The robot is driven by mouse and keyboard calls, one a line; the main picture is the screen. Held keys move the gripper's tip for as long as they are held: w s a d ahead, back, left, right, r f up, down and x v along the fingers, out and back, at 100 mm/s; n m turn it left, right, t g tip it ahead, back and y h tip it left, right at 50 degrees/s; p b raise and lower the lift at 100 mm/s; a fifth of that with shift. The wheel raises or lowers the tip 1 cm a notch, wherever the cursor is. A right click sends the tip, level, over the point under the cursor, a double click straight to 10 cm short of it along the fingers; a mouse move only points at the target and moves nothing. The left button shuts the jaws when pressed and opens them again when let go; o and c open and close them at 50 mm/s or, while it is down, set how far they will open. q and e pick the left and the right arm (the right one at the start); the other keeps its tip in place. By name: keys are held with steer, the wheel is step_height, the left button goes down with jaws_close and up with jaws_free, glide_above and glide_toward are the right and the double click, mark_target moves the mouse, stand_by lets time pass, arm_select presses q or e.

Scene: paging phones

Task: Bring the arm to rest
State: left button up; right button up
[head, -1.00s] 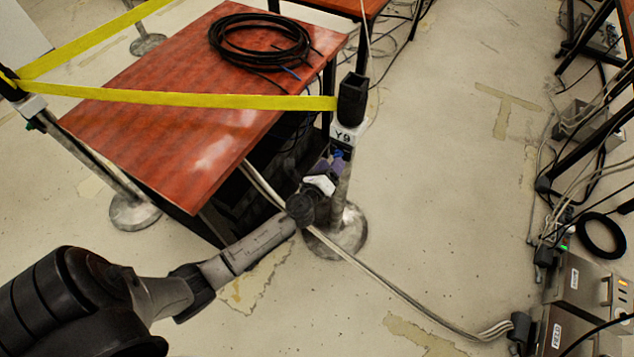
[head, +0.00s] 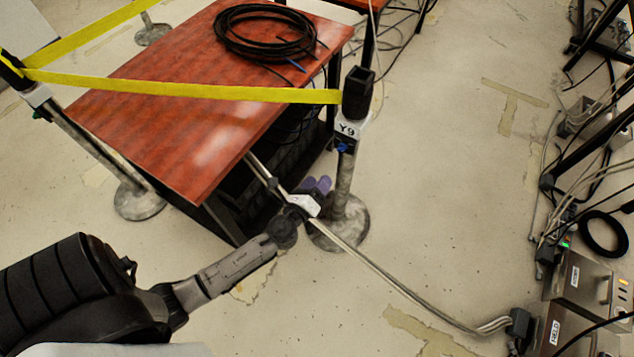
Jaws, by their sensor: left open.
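My left arm comes in from the lower left of the head view. Its gripper (head: 314,194), with a white body and purple fingers, is open and appears empty. It is in front of and a little left of the lower part of the grey post marked Y9 (head: 349,165); I cannot tell whether it touches the post. My right gripper is not in view.
A red-brown table (head: 190,110) bears a coil of black cable (head: 265,35). A yellow barrier tape (head: 200,91) runs from the Y9 post to a left post (head: 90,150). Cables cross the floor below. Metal boxes (head: 580,285) stand at the right. The middle floor is clear.

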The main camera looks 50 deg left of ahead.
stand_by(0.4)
arm_select(q)
steer(key=s+a+f+n+g+y, duration=0.1)
steer(key=s+a+n+g+y, duration=0.3)
steer(key=n, duration=0.6)
steer(key=s+n+g+h, duration=0.1)
steer(key=s+n+g, duration=0.3)
steer(key=n, duration=0.6)
steer(key=s+d+r+n+g+h+p, duration=0.2)
steer(key=s+d+r+g+h+p, duration=0.5)
steer(key=s+d+r+p, duration=0.75)
step_height(320, 180, up, 36)
steer(key=t+h+p, duration=0.1)
steer(key=p, duration=3.5)
steer(key=shift+s+f, duration=0.15)
steer(key=shift+s, duration=0.2)
